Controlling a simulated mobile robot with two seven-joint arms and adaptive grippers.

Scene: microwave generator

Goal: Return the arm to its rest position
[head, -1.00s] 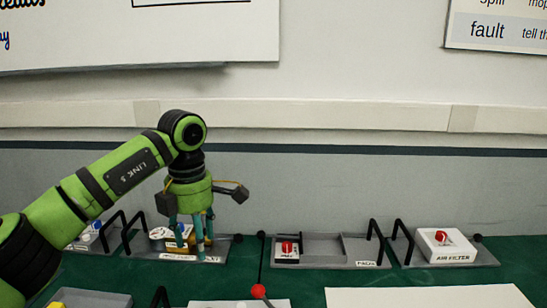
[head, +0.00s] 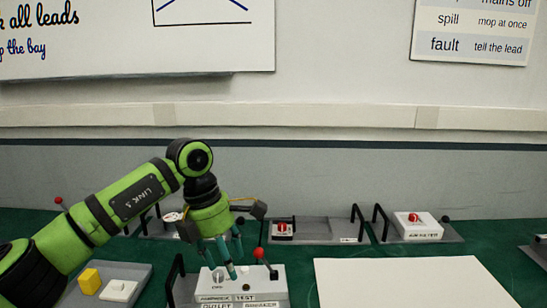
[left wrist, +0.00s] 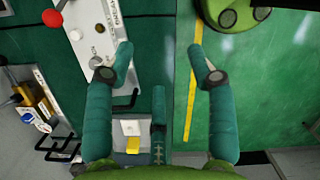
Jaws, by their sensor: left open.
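My left arm reaches in from the left in the head view. Its green gripper (head: 225,257) points down, just above or behind the grey-white box with a red-knobbed lever (head: 245,290). In the left wrist view the left gripper (left wrist: 165,65) has its teal fingers spread wide with nothing between them. The box also shows in the left wrist view (left wrist: 108,45), beside the left finger. Whether a finger touches the box I cannot tell. My right gripper is not in view.
A tray (head: 135,271) with a yellow block (head: 90,281) and white block stands front left. A white panel (head: 410,285) lies front right.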

